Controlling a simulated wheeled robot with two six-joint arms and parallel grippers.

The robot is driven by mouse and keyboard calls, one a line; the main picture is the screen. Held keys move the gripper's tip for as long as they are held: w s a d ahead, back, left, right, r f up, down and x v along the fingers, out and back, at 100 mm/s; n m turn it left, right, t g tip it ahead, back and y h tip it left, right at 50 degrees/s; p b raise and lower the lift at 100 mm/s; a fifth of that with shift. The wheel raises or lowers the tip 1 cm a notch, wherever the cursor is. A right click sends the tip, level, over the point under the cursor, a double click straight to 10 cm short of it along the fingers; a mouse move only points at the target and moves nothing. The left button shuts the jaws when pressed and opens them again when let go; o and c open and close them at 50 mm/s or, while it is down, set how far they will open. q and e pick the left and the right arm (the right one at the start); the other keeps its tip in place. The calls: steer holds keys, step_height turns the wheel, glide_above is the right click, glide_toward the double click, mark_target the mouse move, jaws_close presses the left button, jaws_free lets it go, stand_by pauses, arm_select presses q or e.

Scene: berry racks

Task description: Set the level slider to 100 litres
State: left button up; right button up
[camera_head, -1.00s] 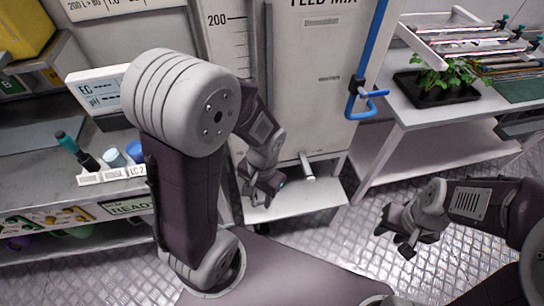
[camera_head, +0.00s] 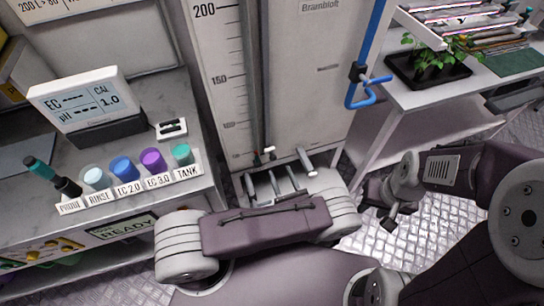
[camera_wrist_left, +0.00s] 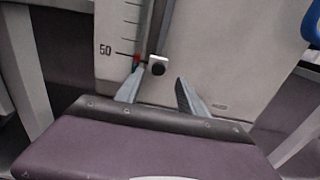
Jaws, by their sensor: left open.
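The level slider is a small dark knob (camera_head: 268,151) on a vertical rail at the front of the feed tank (camera_head: 310,70). In the left wrist view the black knob (camera_wrist_left: 158,65) has a red pointer beside it, close to the 50 mark of the white scale (camera_wrist_left: 120,30).
A silver tap (camera_head: 305,160) sticks out right of the knob. A blue pipe with a handle (camera_head: 362,90) runs beside the tank. At the left, a bench holds an EC/pH meter (camera_head: 85,100) and several labelled cups. A plant tray (camera_head: 428,70) is on the right table.

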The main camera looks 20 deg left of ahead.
mark_target(274, 159)
arm_select(q)
steer(key=x, duration=0.8)
steer(key=shift+s+a+p, duration=0.1)
steer(key=shift+p, duration=0.25)
jaws_close()
stand_by(0.8)
